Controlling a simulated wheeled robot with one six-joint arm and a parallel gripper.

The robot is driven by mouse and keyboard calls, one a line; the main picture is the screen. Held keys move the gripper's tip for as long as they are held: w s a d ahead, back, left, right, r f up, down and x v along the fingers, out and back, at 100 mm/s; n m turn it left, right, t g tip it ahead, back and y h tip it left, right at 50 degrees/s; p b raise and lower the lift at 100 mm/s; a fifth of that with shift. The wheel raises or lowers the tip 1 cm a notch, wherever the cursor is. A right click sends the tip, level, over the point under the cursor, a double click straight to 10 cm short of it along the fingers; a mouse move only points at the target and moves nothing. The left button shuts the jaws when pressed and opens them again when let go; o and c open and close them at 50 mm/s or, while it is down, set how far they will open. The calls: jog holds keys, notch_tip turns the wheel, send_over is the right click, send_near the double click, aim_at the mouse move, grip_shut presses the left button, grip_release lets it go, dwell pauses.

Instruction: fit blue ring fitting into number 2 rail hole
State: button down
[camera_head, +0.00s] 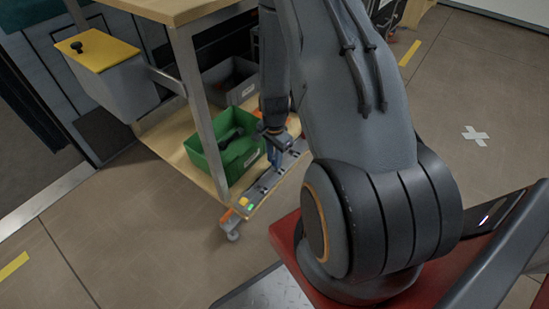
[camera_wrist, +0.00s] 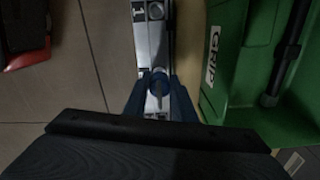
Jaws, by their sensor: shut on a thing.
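My gripper (camera_head: 273,152) reaches down to the lower shelf of the cart, over the metal rail (camera_head: 262,186) along the shelf's edge. The rail (camera_wrist: 153,45) runs straight ahead beneath the fitting. A dark round hole and a partly cut-off number label show near the top of the wrist view. I cannot tell whether the fitting touches the rail, and the hole below it is hidden.
A green bin (camera_head: 226,150) with dark tools stands right beside the rail; its wall (camera_wrist: 222,90) is close to my gripper in the wrist view. A grey bin (camera_head: 232,82) sits behind it. A cart post (camera_head: 200,110) rises to the left. Open floor lies in front.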

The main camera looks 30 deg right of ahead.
jog(key=shift+f+b, duration=0.45)
jog(key=shift+f, duration=0.95)
jog(key=c, duration=1.4)
grip_release()
notch_tip(320, 180, up, 8)
jog(key=p, duration=0.3)
jog(key=shift+f, duration=0.1)
